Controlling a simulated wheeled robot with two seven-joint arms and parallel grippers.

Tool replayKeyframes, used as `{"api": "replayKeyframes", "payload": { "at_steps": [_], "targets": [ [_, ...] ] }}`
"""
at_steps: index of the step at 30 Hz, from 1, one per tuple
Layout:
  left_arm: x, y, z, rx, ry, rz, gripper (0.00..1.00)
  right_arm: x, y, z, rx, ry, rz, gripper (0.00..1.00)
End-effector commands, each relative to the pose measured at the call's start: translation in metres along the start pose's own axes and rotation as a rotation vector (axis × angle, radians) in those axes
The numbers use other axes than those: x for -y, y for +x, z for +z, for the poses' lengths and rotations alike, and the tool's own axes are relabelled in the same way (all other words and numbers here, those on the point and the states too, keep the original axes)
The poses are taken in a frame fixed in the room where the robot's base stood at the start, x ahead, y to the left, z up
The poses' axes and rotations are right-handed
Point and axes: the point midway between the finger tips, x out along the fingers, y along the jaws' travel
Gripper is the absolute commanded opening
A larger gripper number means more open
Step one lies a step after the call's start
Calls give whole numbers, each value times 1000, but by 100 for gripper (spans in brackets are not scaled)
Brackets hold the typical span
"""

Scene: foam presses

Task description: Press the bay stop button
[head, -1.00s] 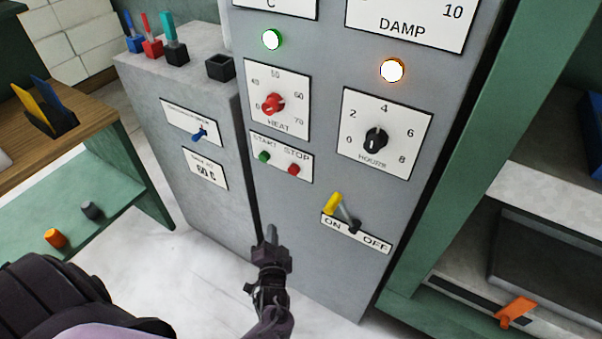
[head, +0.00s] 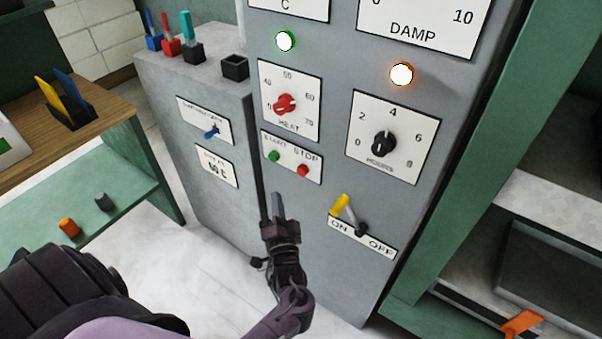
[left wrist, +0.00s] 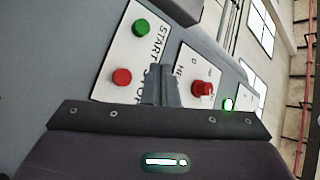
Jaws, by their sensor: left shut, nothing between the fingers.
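The red stop button (head: 303,170) sits on a white START/STOP plate on the grey cabinet front, right of the green start button (head: 274,156). In the left wrist view the red stop button (left wrist: 122,77) and green start button (left wrist: 140,27) show left of the fingers. My left gripper (head: 278,196) is shut and empty, its fingertips pointing up below the START/STOP plate and apart from the stop button in the picture. The closed fingers also show in the left wrist view (left wrist: 160,72). My right gripper is in neither view.
A red HEAT knob (head: 285,104) is above the buttons, a black HOURS knob (head: 383,144) to the right. Green and orange lamps (head: 402,74) glow. A green-framed rack (head: 455,150) stands at right.

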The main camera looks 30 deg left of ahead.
Motion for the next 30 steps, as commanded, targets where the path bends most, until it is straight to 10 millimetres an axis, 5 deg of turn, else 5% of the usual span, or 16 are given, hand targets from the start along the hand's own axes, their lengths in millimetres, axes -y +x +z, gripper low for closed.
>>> {"api": "replayKeyframes", "payload": {
  "at_steps": [15, 30],
  "targets": [
    [-36, 46, -33, 0, -1, -1, 0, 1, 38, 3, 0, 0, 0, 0],
    [-40, 54, -39, 0, 0, 2, 0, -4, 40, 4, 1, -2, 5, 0]
  ]
}}
